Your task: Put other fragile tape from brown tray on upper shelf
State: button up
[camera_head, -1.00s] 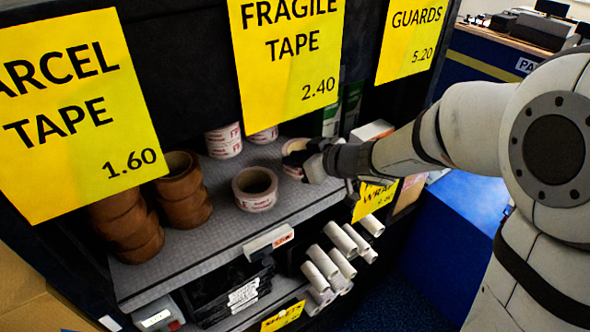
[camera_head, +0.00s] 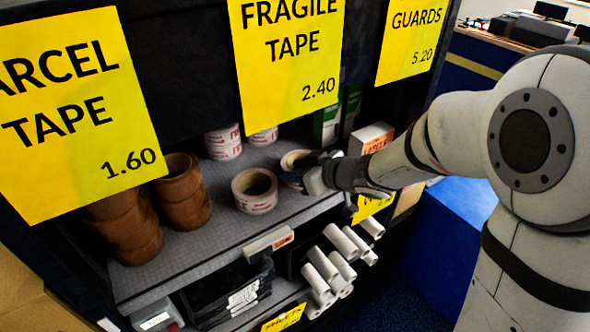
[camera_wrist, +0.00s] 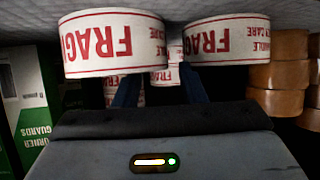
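One fragile tape roll (camera_head: 297,163), white with red print, lies on the upper shelf (camera_head: 205,243), right at my gripper (camera_head: 311,181). Another fragile tape roll (camera_head: 255,190) stands to its left. In the wrist view the picture is upside down; the roll at my gripper is on the left (camera_wrist: 115,45) and the other on the right (camera_wrist: 228,42). My gripper's two dark fingers (camera_wrist: 160,92) are apart, at the facing edges of these rolls. Their tips are hidden behind the rolls. The brown tray is not in view.
More fragile tape (camera_head: 223,142) stands behind. Brown parcel tape stacks (camera_head: 183,195) are at left, green guards boxes (camera_head: 328,122) and a labels box (camera_head: 372,138) at right. White tubes (camera_head: 340,255) lie below. Yellow price signs (camera_head: 285,50) hang in front.

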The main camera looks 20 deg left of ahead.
jog(key=v, duration=1.2)
jog(key=shift+p, duration=0.4)
jog(key=w+d+r+m+t+h, duration=0.2)
jog(key=w+d+m+t+h, duration=0.1)
jog(key=d, duration=0.2)
jog(key=w+d+r+m+t+h, duration=0.2)
jog(key=d+t+h, duration=0.15)
jog(key=d, duration=0.25)
jog(key=s+d+m+h, duration=0.3)
jog(key=d+m+h, duration=0.15)
jog(key=d, duration=0.35)
jog(key=s+f+m+g, duration=0.1)
jog(key=s+g, duration=0.3)
jog(key=s, duration=0.4)
jog(key=s+d+f+m+g, duration=0.1)
jog(key=s+f+m+g, duration=0.1)
jog(key=s, duration=0.6)
jog(key=shift+s+f+g+h, duration=0.3)
jog(key=shift+f+g, duration=0.25)
jog(key=shift+g, duration=0.5)
jog(key=shift+d+m, duration=0.1)
jog(key=shift+m, duration=0.15)
